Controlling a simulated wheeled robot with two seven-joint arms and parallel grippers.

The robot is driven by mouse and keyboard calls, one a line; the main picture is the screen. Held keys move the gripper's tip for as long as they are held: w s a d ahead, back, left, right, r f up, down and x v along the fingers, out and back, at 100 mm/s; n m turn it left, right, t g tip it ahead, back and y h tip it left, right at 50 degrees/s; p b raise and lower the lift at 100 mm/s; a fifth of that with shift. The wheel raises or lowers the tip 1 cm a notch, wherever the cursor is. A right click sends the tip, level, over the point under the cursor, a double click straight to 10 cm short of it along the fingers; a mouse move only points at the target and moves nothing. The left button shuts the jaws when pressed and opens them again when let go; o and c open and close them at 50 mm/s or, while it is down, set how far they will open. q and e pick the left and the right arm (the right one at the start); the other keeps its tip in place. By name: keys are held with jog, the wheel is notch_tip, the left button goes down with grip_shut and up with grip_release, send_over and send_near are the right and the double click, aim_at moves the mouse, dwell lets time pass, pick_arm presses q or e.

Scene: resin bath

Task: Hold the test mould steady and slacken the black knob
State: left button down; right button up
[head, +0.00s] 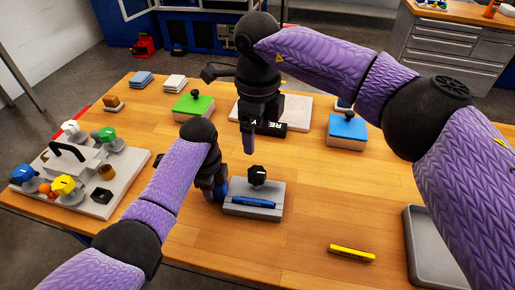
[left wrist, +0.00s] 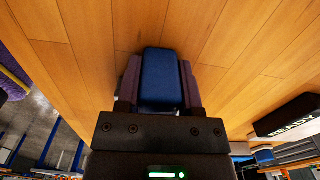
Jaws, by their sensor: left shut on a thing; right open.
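The test mould is a grey block (head: 255,207) with a blue bar (head: 254,202) on its front, on the wooden table near the middle. A black knob (head: 257,175) stands on its top. My left gripper (head: 222,190) is at the mould's left end. In the left wrist view its fingers (left wrist: 160,85) are shut on a blue block (left wrist: 160,78), which seems to be the mould's blue grip. My right gripper (head: 249,142) points down above and behind the knob, apart from it. It is open, and one finger shows clearly while the other is partly hidden.
A grey panel (head: 98,203) with coloured knobs and a handle lies at the left. A green-topped block (head: 193,107) and a blue-topped block (head: 347,128) stand farther back. A yellow bar (head: 351,253) and a grey tray (head: 412,250) lie at the right front. The table right of the mould is clear.

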dwell(0.3)
pick_arm(q)
jog(key=shift+c, duration=0.8)
grip_release()
jog(key=shift+r, duration=0.1)
